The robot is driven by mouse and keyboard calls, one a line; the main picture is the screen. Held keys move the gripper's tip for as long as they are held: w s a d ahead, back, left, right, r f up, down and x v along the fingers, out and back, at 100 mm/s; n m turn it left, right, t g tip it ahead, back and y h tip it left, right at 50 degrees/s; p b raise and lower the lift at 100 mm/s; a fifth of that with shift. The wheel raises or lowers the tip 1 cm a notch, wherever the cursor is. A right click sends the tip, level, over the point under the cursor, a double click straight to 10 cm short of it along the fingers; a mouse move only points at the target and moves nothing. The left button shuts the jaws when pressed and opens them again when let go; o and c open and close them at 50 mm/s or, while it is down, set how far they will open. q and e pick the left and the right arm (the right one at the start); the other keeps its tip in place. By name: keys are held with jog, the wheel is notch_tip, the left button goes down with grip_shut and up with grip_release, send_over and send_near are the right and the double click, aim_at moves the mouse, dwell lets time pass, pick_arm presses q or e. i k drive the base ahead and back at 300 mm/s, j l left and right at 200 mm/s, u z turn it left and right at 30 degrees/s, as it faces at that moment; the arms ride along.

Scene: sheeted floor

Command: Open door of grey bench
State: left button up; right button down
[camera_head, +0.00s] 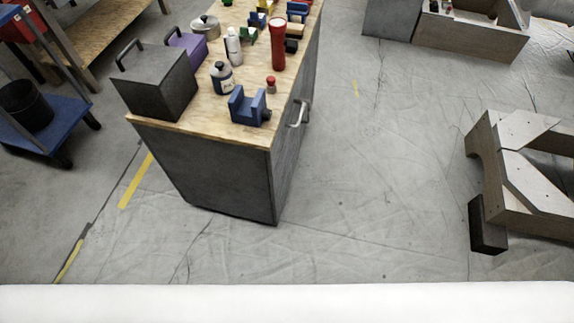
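The grey bench (205,168) stands left of centre with a light wooden top. Its right side bears a metal handle (299,112) on the grey door (289,147), seen at a steep angle. The door looks closed flush with the side. Neither of my grippers shows in the head view. A white surface that I cannot identify fills the bottom edge of the view.
On the bench top are a dark grey box (157,82), a purple box (188,46), a blue vise-like block (247,106), a red flashlight (278,45) and bottles. A wooden trestle (525,165) stands at right. A blue cart (50,128) stands at left. The sheeted floor between bench and trestle is clear.

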aim_at(279, 182)
jog(key=i+l+u, duration=0.35)
jog(key=l, duration=0.3)
jog(key=i+l+u, duration=0.15)
jog(key=l, duration=0.2)
jog(key=i+l+z, duration=0.1)
jog(key=l, duration=0.25)
jog(key=i+l+z, duration=0.1)
jog(key=l, duration=0.25)
jog(key=i+l+z, duration=0.15)
jog(key=l, duration=0.15)
